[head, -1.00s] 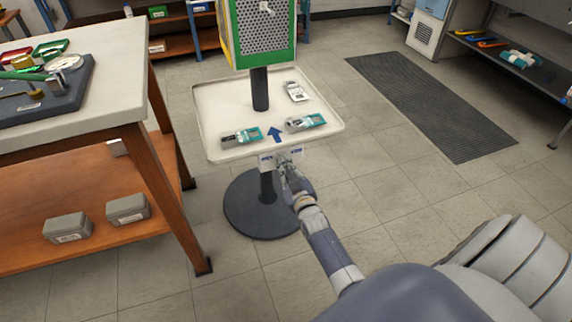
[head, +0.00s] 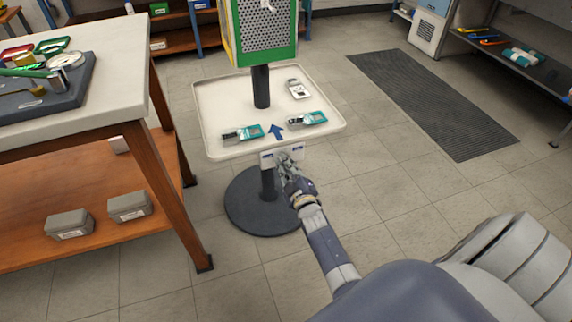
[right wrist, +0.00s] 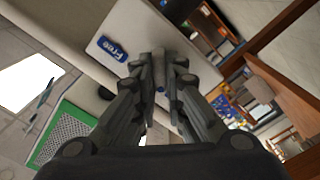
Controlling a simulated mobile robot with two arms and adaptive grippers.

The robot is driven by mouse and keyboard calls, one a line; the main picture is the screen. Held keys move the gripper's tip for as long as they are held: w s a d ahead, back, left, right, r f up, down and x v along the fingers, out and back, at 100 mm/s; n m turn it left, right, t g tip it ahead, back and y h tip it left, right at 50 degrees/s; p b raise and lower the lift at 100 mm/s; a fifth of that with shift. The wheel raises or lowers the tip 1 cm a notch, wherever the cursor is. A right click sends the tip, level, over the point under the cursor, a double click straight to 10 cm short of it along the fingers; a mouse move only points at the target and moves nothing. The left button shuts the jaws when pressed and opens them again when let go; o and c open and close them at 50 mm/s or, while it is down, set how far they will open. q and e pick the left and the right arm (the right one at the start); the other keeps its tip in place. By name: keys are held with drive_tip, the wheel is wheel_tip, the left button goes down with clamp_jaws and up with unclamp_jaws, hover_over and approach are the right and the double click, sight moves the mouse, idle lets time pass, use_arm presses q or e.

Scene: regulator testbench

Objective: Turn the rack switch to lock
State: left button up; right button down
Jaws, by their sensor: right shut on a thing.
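The rack switch sits on a small white label plate (head: 267,159) under the front edge of the rack's white tray (head: 215,115). In the right wrist view the plate carries a blue label reading "Free" (right wrist: 118,48). My right gripper (head: 284,161) is at the plate, reaching up from the front right. In the right wrist view its fingers (right wrist: 160,72) are closed together on the switch handle, right of the "Free" label. The fingers hide most of the handle, so I cannot tell its exact angle. My left gripper is not in view.
Teal-and-grey devices (head: 307,119) lie on the tray around a blue arrow. The tray is on a post with a round dark base (head: 245,205) and a green-framed panel (head: 265,35) above. A workbench (head: 110,110) stands left. A dark mat (head: 440,105) lies on open floor right.

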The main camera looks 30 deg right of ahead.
drive_tip(key=shift+f, duration=0.1)
drive_tip(key=c, duration=1.7)
unclamp_jaws()
drive_tip(key=shift+o, duration=0.2)
drive_tip(key=shift+s, duration=0.1)
drive_tip(key=v, duration=1.2)
